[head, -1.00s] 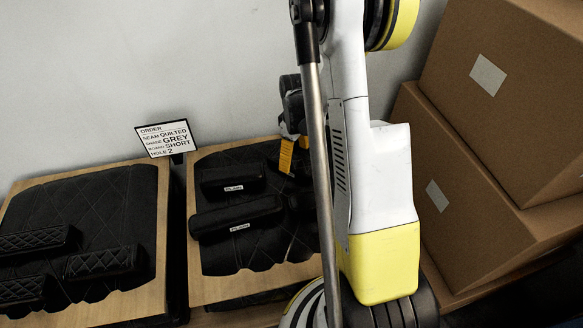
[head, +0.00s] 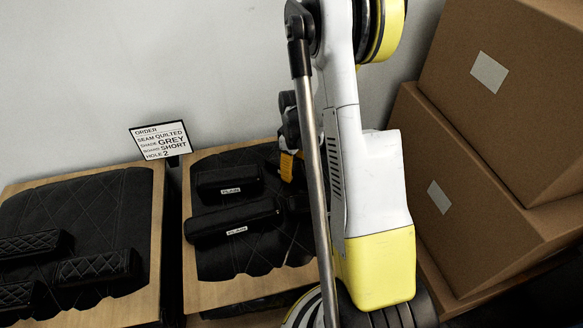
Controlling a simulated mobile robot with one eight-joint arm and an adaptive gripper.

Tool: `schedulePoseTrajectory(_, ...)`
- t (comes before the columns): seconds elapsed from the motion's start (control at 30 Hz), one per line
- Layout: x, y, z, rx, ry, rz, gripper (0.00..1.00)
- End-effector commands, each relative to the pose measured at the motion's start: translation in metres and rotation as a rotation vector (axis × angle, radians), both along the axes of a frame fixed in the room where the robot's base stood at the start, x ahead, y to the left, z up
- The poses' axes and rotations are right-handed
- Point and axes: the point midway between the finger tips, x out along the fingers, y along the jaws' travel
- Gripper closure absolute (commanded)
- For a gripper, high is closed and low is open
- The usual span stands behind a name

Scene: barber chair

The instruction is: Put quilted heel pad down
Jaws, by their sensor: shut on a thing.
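My gripper (head: 289,166) shows only in part, as a yellow and black piece at the left edge of my arm, over the right-hand padded board. It is shut on a dark pad (head: 299,203), taken as the quilted heel pad; the arm hides most of it, so its quilting and whether it touches the board cannot be told. Quilted black pads (head: 98,267) lie on the left-hand board (head: 140,300). Two pads labelled PLAIN (head: 229,182) lie on the right-hand board (head: 205,298).
An order sign (head: 160,141) between the boards reads quilted, grey, short, hole 2. Stacked cardboard boxes (head: 500,130) fill the right side. A grey wall stands behind. A dark gap separates the two boards. The lower right-hand board is partly covered by my arm.

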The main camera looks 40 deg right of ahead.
Motion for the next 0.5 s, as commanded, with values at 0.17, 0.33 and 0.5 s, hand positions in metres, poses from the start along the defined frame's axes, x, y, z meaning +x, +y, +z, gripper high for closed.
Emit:
schedulePoseTrajectory(0.17, 0.000, 0.000, 0.003, 0.000, 0.000, 0.000, 0.79)
schedulePoseTrajectory(0.33, 0.000, 0.000, 0.021, 0.000, 0.000, 0.000, 0.79)
schedulePoseTrajectory(0.5, -0.005, -0.007, 0.050, 0.000, 0.000, -0.004, 0.79)
